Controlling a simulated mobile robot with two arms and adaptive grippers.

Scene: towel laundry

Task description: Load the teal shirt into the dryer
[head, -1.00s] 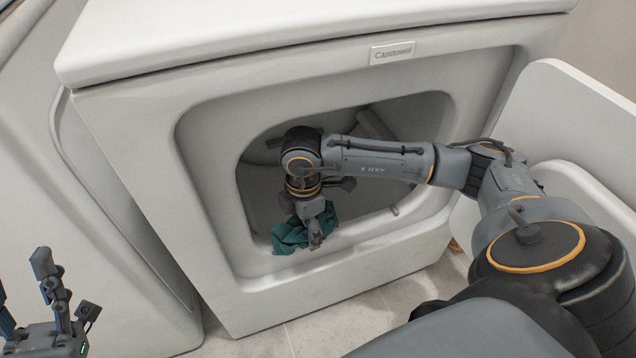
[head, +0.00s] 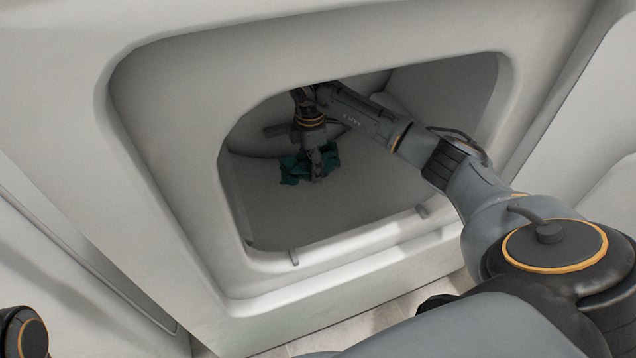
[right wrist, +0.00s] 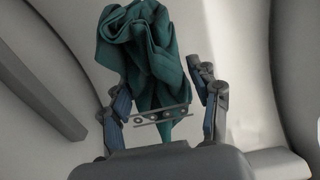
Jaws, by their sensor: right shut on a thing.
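The teal shirt (head: 291,168) is a crumpled bundle inside the drum of the white dryer (head: 170,150). My right arm reaches in through the dryer opening. My right gripper (head: 317,172) points down in the drum and is shut on the shirt. In the right wrist view the shirt (right wrist: 150,55) hangs bunched between the two fingers of my right gripper (right wrist: 162,92). I cannot tell whether the shirt touches the drum floor. My left gripper is out of view; only a part of my left arm shows at the lower left.
The dryer's opening has a thick rim (head: 340,262) close below my right arm. Drum ribs stand out inside, one (right wrist: 38,90) at the left of the right wrist view. A white surface (head: 590,130) stands to the right. Pale floor tiles (head: 385,318) show below.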

